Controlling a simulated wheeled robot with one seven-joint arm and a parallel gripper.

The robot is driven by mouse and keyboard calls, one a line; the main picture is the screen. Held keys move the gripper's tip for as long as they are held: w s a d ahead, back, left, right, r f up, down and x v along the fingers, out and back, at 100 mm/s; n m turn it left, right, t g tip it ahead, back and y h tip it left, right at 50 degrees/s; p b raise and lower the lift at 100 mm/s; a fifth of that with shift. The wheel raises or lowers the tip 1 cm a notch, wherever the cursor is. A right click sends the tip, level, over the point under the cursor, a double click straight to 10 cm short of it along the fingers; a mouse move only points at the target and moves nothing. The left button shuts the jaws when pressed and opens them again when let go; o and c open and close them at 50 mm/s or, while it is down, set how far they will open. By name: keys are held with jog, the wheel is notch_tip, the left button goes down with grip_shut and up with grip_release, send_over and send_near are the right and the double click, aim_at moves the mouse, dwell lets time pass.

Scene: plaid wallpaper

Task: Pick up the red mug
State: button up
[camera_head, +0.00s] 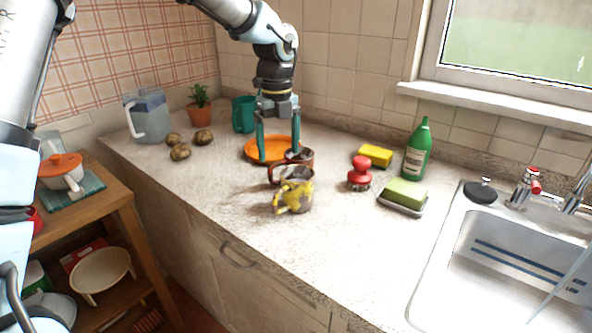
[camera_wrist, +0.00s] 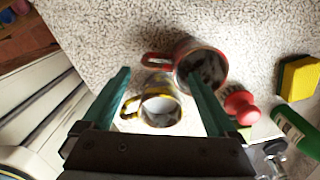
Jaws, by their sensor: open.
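The red mug (camera_head: 306,158) stands on the counter, dark reddish-brown in the head view, partly hidden by my gripper and the yellow mug. In the wrist view the red mug (camera_wrist: 216,57) shows its open top, with its red handle to the left. My gripper (camera_head: 279,158) is open, pointing down at the mug. In the wrist view my gripper (camera_wrist: 156,72) has its right fingertip overlapping the mug's opening and its left fingertip left of the handle. I cannot tell whether the finger touches the mug.
A yellow-and-grey mug (camera_head: 297,196) stands close in front; it also shows in the wrist view (camera_wrist: 158,92). An orange plate (camera_head: 252,150) lies behind. A red-knobbed brush (camera_head: 360,176), yellow sponge (camera_head: 375,155) and green bottle (camera_head: 417,150) stand right. The front counter is clear.

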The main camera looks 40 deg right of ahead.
jog(key=shift+w+a+f+p, duration=0.15)
jog(key=shift+f+p, duration=0.2)
jog(key=shift+f, duration=0.85)
jog(key=shift+s+a+f+p, duration=0.1)
jog(key=shift+f+p, duration=0.3)
jog(key=shift+f, duration=0.75)
jog(key=shift+w+a+f+p, duration=0.15)
jog(key=shift+f+p, duration=0.2)
jog(key=shift+f, duration=0.85)
jog(key=shift+s, duration=0.1)
grip_shut()
